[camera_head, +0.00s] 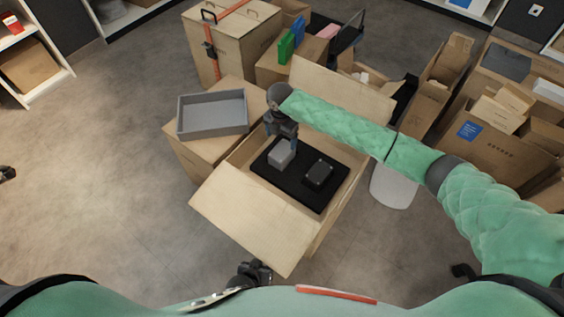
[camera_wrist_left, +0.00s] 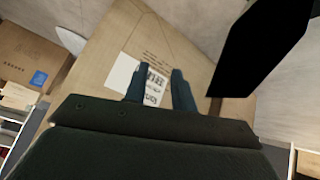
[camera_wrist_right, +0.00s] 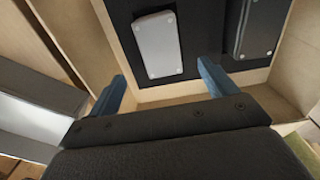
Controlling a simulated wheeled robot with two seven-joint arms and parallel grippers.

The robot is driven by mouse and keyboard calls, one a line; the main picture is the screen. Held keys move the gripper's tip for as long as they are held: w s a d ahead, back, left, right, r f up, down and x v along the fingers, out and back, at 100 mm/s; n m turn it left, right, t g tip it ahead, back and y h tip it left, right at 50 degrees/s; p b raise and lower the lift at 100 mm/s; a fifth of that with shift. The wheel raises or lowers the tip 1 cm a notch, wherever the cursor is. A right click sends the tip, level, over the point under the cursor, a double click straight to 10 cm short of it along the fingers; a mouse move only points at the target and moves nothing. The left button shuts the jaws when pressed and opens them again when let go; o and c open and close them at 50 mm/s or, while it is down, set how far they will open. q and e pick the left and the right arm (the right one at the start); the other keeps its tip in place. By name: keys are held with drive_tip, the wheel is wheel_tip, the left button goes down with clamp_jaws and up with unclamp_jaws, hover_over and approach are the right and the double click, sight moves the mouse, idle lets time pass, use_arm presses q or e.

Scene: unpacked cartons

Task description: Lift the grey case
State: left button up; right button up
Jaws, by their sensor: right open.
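The grey case (camera_head: 280,157) is a small light-grey block on a black foam sheet (camera_head: 300,194) inside an open carton (camera_head: 252,225). It also shows in the right wrist view (camera_wrist_right: 157,45). My right gripper (camera_head: 287,142) points down just above the grey case and partly covers it. In the right wrist view its blue fingers (camera_wrist_right: 160,84) are spread wide with nothing between them, short of the case. My left gripper (camera_head: 252,272) is low beside the carton's front flap. Its fingers (camera_wrist_left: 159,85) are apart before a labelled cardboard face (camera_wrist_left: 180,50).
A dark case (camera_head: 318,174) lies right of the grey case on the same foam. A grey tray (camera_head: 212,128) sits on a box left of the carton. A strapped carton (camera_head: 232,38) stands behind. Boxes (camera_head: 500,135) crowd the right.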

sight(282, 150)
drive_tip(key=shift+f, duration=0.6)
drive_tip(key=shift+f+b, duration=0.35)
drive_tip(key=shift+f, duration=0.9)
wheel_tip(282, 150, down, 5)
drive_tip(key=shift+w+d+b, duration=0.1)
drive_tip(key=shift+d+b, duration=0.05)
drive_tip(key=shift+b, duration=0.2)
use_arm(q)
drive_tip(key=w+d+r+t, duration=0.1)
drive_tip(key=w+r+t, duration=0.2)
drive_tip(key=w+r, duration=0.4)
drive_tip(key=shift+d+r+t+h, duration=0.15)
drive_tip(key=shift+r+t+h, duration=0.15)
drive_tip(key=shift+r+h, duration=0.15)
drive_tip(key=shift+w, duration=0.1)
use_arm(e)
drive_tip(key=c, duration=1.1)
drive_tip(key=shift+c, duration=0.3)
drive_tip(key=shift+r, duration=0.1)
